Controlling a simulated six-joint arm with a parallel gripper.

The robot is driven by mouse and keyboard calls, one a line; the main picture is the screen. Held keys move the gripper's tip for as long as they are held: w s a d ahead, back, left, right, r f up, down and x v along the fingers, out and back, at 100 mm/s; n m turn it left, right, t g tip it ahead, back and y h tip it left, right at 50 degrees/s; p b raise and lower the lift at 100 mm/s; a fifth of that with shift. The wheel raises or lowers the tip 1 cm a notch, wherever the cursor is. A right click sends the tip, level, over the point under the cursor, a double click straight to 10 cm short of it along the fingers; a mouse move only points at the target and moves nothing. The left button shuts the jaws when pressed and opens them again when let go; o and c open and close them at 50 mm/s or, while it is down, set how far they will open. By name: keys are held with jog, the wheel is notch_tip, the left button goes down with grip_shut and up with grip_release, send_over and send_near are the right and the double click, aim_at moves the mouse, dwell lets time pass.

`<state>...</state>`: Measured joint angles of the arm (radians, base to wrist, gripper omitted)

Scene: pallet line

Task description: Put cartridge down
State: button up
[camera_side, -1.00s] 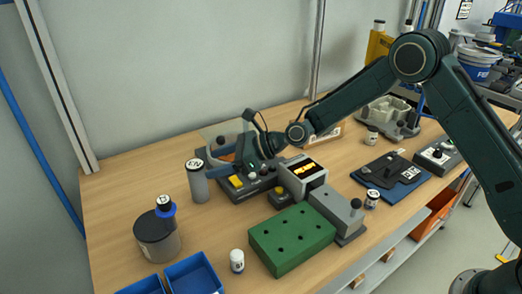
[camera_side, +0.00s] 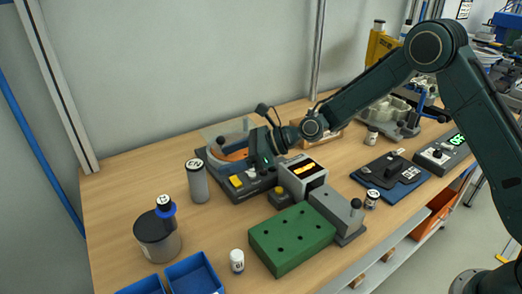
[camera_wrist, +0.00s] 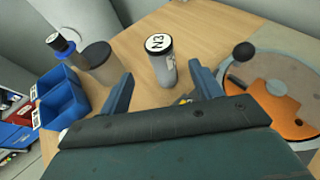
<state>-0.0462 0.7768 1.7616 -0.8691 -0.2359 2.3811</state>
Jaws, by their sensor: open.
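The cartridge is a grey cylinder (camera_side: 198,184) with a lettered white cap. It stands upright on the wooden bench, left of the machine with the orange disc. In the wrist view the cartridge (camera_wrist: 164,68) stands beyond and between my fingers, with bare bench around it. My gripper (camera_side: 257,150) is to the right of the cartridge, above the machine, and apart from the cartridge. In the wrist view its two fingers are spread with nothing held between them. The fingertips are small and partly hidden in the side view.
The machine with the orange disc (camera_side: 232,156) and a black knob lies under my gripper. A green block with holes (camera_side: 291,240), a dark jar (camera_side: 158,238) and blue bins (camera_side: 193,276) stand nearer the front. Bare bench lies left of the cartridge.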

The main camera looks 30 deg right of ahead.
jog(key=s+d+r+n+h, duration=0.6)
jog(key=s+d+r+n, duration=0.5)
jog(key=s+r+n, duration=0.35)
jog(key=s+d+n+g+h, duration=0.1)
jog(key=s+d+n, duration=0.4)
jog(key=s, duration=0.7)
jog(key=s+d+n+h, duration=0.4)
jog(key=s+d+n, duration=0.1)
jog(key=s, duration=0.7)
jog(key=shift+s+d+g, duration=0.25)
jog(key=shift+d+g, duration=0.15)
jog(key=shift+d, duration=0.2)
